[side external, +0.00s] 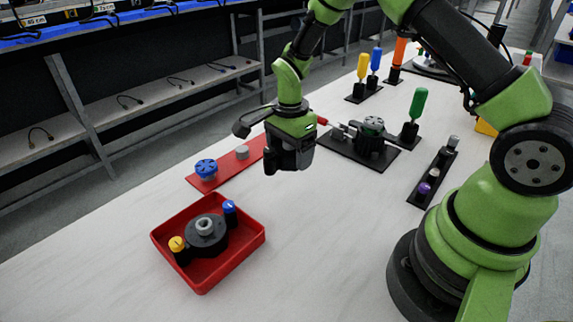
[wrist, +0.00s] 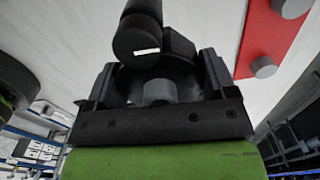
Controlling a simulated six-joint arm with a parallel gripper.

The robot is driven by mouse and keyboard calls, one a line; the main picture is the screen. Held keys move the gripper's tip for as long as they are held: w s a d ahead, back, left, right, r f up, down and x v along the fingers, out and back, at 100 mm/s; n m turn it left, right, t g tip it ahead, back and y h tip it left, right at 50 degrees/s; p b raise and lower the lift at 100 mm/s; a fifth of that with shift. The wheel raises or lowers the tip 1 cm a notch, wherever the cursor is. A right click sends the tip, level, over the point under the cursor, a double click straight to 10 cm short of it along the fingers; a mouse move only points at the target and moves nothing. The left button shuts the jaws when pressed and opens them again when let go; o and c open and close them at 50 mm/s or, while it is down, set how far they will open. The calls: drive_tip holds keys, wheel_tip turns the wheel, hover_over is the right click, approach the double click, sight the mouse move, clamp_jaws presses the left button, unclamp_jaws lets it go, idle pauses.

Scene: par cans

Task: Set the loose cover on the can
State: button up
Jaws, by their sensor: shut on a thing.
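My gripper (side external: 287,160) is above the table between the red tray and the black fixture, pointing down. In the wrist view its two fingers (wrist: 158,78) stand either side of a dark rounded part (wrist: 140,38) and are shut on it. A short grey cylinder shows between the fingers. The held part is mostly hidden in the side view, and I cannot tell for sure that it is the cover. A black round body with a grey hub (side external: 205,228) sits in the red tray (side external: 198,281), between a yellow knob (side external: 177,243) and a blue knob (side external: 229,207).
A red strip (side external: 222,171) behind the tray carries a blue ribbed cap (side external: 206,168) and a grey cylinder (side external: 242,152). A black fixture (side external: 371,141) stands right of my gripper. Coloured handles stand at the back. The table in front of my gripper is clear.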

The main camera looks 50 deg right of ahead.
drive_tip(key=s+d+r+m, duration=0.2)
drive_tip(key=d+r+m, duration=0.2)
drive_tip(key=d+m, duration=0.8)
wheel_tip(320, 180, up, 3)
drive_tip(key=m, duration=0.5)
hover_over(374, 121)
drive_tip(key=shift+d+r, duration=0.1)
drive_tip(key=shift+f, duration=3.3)
drive_tip(key=shift+f, duration=0.1)
drive_tip(key=o, duration=0.5)
drive_tip(key=shift+o, duration=0.2)
drive_tip(key=shift+o, duration=1.3)
